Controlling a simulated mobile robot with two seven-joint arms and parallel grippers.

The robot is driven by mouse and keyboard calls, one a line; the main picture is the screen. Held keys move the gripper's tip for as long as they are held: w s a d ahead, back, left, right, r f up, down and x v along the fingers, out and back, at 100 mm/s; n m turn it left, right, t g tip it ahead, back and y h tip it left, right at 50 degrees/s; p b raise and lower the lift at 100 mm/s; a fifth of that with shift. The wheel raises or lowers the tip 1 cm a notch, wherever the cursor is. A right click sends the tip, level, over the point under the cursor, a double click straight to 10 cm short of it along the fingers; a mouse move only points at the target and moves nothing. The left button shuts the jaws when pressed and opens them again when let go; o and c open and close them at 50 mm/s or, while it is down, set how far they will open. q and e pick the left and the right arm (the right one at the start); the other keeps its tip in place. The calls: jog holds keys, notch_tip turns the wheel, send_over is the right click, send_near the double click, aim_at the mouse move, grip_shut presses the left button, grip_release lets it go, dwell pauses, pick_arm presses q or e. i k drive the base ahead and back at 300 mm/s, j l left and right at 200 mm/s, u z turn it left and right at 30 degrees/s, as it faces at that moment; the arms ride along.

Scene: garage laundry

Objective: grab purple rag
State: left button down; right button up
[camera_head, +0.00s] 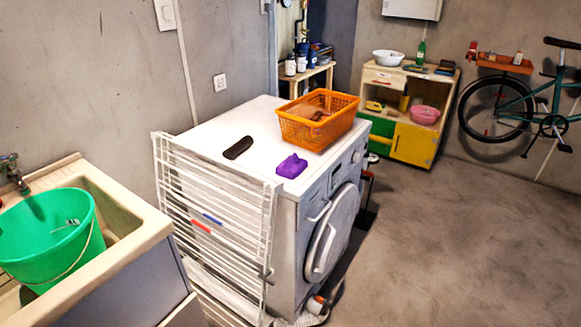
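The purple rag (291,166) lies crumpled on the white top of the washing machine (213,139), close to its front edge. It is fully in view and nothing covers it. Neither of my grippers shows in the head view.
On the machine, an orange basket (336,131) stands behind the rag and a dark brown object (238,148) lies left of it. A white drying rack (205,220) leans at the machine's near side. A green bucket (45,235) sits in the sink (127,215). The floor at right is clear.

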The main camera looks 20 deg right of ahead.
aim_at(292, 167)
jog(key=i+l, duration=0.15)
jog(key=l, duration=0.2)
jog(key=i+l, duration=0.15)
jog(key=l, duration=0.15)
jog(key=i+l+u, duration=0.1)
jog(key=l, duration=0.25)
jog(key=i+l, duration=0.15)
jog(key=l, duration=0.2)
